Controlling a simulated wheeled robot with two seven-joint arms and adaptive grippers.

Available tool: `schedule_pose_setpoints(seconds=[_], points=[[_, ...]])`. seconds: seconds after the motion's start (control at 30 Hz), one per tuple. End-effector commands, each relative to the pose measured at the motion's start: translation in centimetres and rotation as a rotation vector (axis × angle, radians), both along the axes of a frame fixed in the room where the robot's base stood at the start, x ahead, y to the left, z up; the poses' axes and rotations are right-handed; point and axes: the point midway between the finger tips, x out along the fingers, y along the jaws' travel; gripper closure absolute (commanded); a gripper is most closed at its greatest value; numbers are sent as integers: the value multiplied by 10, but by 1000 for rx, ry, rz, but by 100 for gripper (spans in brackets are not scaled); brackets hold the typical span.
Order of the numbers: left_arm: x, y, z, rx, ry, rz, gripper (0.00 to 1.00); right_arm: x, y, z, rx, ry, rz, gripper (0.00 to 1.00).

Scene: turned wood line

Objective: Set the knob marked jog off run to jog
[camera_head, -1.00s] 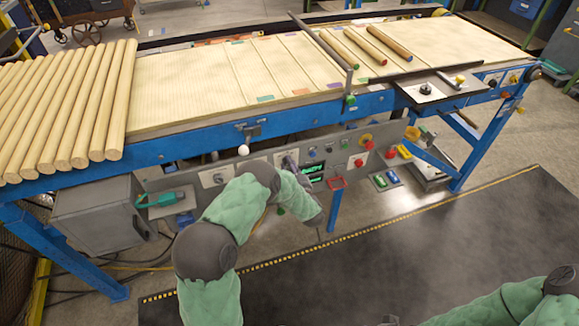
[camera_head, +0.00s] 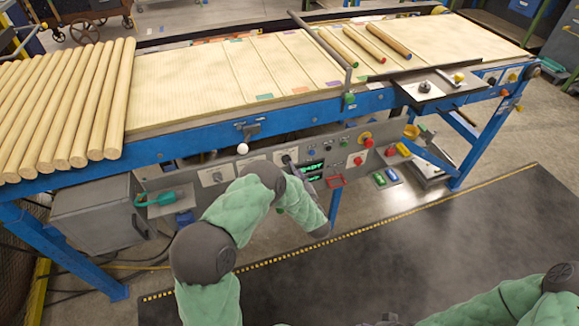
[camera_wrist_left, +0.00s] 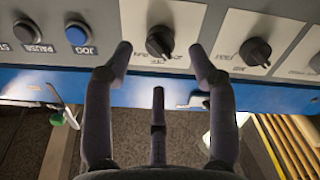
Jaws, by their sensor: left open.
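A dark pointer knob (camera_wrist_left: 160,42) on a white plate faces my left gripper in the left wrist view. Its plate has small upside-down print that looks like it includes "OFF"; the full wording is too blurred to read surely. My left gripper (camera_wrist_left: 161,56) is open, with one fingertip on each side of this knob; contact cannot be told. A similar knob (camera_wrist_left: 256,52) sits on the plate to the right. In the head view my left gripper (camera_head: 287,161) is at the grey control panel (camera_head: 155,183), partly hidden by my own wrist. My right gripper is not in view.
A blue JOG button (camera_wrist_left: 78,37) is left of the knob in the wrist view. The blue conveyor frame (camera_head: 200,145) runs above the panel.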

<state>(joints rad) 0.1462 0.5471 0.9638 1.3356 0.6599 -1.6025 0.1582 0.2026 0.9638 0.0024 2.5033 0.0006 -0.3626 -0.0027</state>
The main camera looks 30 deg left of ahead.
Motion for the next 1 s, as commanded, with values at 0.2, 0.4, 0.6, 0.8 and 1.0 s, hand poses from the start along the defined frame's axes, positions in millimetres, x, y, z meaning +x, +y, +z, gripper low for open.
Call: schedule_pose_setpoints(seconds=[0.2, 0.4, 0.6, 0.8, 1.0], points=[[-27, -33, 1, 1, -1, -3, 42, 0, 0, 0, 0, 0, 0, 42], [-42, -50, 0, 0, 0, -1, 42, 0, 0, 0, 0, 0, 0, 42], [-47, -54, 0, 0, 0, 0, 42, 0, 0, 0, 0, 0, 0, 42], [-46, -54, 0, 0, 0, 0, 42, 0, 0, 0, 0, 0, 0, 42], [-46, -54, 0, 0, 0, 0, 42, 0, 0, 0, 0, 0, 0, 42]])
